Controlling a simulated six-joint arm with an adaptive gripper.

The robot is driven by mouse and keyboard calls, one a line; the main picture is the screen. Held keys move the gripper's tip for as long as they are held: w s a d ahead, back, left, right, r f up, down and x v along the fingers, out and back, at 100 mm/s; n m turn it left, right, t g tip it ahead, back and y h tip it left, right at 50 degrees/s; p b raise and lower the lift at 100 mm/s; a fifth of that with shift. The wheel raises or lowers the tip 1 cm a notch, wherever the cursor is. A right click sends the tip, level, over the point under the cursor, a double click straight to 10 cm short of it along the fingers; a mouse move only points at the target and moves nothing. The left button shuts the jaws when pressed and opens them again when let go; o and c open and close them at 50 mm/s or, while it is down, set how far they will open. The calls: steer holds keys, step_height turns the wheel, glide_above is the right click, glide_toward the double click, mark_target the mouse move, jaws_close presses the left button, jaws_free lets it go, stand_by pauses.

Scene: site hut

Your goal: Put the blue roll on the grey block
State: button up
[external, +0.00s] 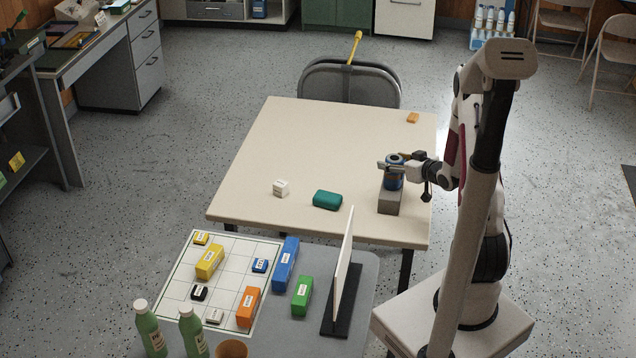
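The grey block sits on the table near the front right edge. My gripper (394,162) reaches in from the right, with its fingers on either side of the roll near its top, and looks shut on it. The fingers hide part of the roll's upper side.
A green block (327,200) and a white cube (281,188) lie left of the grey block. An orange piece (412,118) is at the far right corner. A white upright panel (343,265) stands on the front grey table, among several coloured blocks and bottles. The cream table's middle is clear.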

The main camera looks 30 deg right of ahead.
stand_by(0.4)
steer(key=shift+r, duration=0.2)
steer(key=shift+v, duration=3.7)
steer(key=shift+r, duration=0.1)
steer(key=s+a+r+g+h, duration=0.2)
steer(key=s+a+r+g, duration=0.15)
steer(key=r, duration=0.35)
steer(key=s+a+r+g+h, duration=0.1)
steer(key=s+a+r+g, duration=0.2)
steer(key=r, duration=0.4)
steer(key=s+a+r+y, duration=0.1)
steer(key=s+a+r, duration=0.1)
steer(key=s+a, duration=0.5)
steer(key=s+a+r+g+y, duration=0.1)
steer(key=s+a+r+y, duration=0.1)
steer(key=s+a, duration=0.5)
steer(key=s, duration=0.4)
steer(key=shift+s+a, duration=0.35)
steer(key=shift+s, duration=0.05)
